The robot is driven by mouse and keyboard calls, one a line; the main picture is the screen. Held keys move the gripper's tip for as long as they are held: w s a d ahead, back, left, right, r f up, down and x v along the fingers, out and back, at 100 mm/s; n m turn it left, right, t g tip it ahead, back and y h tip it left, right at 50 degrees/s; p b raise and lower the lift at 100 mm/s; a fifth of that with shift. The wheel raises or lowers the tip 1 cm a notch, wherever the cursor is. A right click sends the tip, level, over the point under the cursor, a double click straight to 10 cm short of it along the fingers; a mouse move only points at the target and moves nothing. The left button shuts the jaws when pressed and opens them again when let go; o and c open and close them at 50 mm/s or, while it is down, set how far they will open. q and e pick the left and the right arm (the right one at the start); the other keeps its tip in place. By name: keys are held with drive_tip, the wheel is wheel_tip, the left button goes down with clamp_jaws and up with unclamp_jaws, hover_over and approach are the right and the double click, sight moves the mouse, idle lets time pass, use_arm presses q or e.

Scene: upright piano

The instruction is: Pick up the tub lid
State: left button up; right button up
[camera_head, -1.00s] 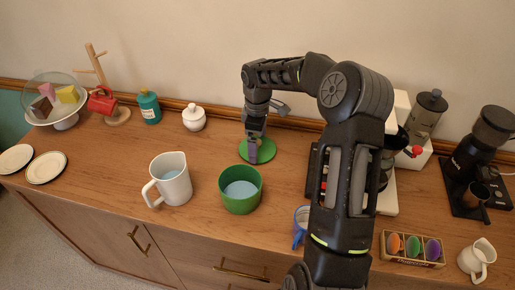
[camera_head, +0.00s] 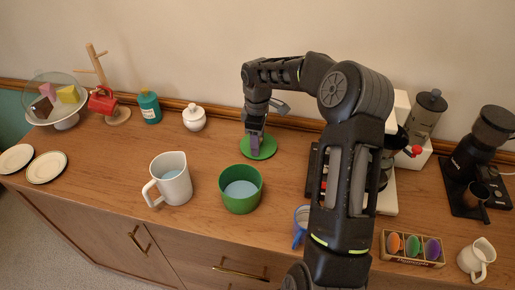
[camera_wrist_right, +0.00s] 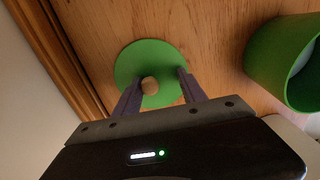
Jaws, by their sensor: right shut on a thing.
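The tub lid is a flat green disc (camera_head: 268,150) behind the green tub, at the back of the wooden counter. In the right wrist view the lid (camera_wrist_right: 150,55) has a small round wooden knob (camera_wrist_right: 149,86) in its middle. My right gripper (camera_head: 255,151) comes down over the lid from above and is shut on it. In the right wrist view its two fingers (camera_wrist_right: 158,90) stand on either side of the knob. The head view does not clearly show whether the lid touches the counter. The green tub (camera_head: 240,204) stands open in front, with something pale blue inside. My left gripper is out of view.
A white jug (camera_head: 172,182) stands left of the tub, and a white sugar pot (camera_head: 194,118) and teal bottle (camera_head: 149,107) stand behind. A blue mug (camera_head: 300,225) and coffee machine are partly behind my right arm. Counter between jug and plates is clear.

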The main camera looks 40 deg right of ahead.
drive_tip(key=shift+s+f, duration=0.15)
drive_tip(key=shift+f, duration=0.15)
drive_tip(key=c, duration=0.6)
clamp_jaws()
drive_tip(key=shift+f, duration=0.1)
drive_tip(key=shift+r, duration=0.5)
wheel_tip(320, 180, up, 10)
drive_tip(key=b, duration=0.1)
drive_tip(key=shift+f+b, duration=0.25)
drive_tip(key=shift+b, duration=0.15)
